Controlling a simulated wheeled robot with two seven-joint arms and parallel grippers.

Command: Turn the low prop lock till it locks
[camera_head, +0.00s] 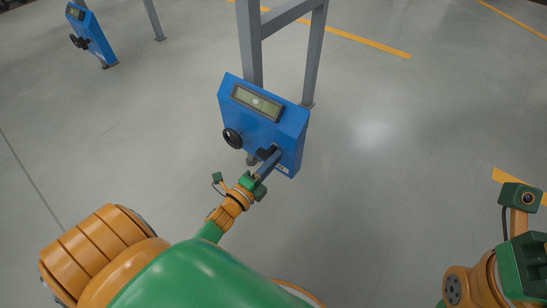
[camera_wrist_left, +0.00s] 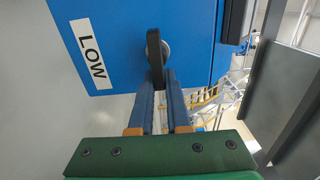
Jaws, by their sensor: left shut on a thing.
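The low prop lock (camera_wrist_left: 154,48) is a black lever on a grey round hub on the front of a blue box, beside a white "LOW" label (camera_wrist_left: 90,55) in the left wrist view. In the head view the lock (camera_head: 264,154) is on the lower right of the box (camera_head: 232,98). My left gripper (camera_head: 274,157) reaches it from below. Its two blue fingers (camera_wrist_left: 160,76) are shut on the lever's lower end. My right wrist and green gripper body show at the right edge of the head view; the fingers are not visible.
A black handwheel (camera_head: 232,138) sticks out on the box's left, close to my left gripper. A display (camera_head: 257,102) is above. Grey posts (camera_head: 250,45) rise behind the box. Another blue box (camera_head: 93,38) stands far left. The surrounding floor is clear.

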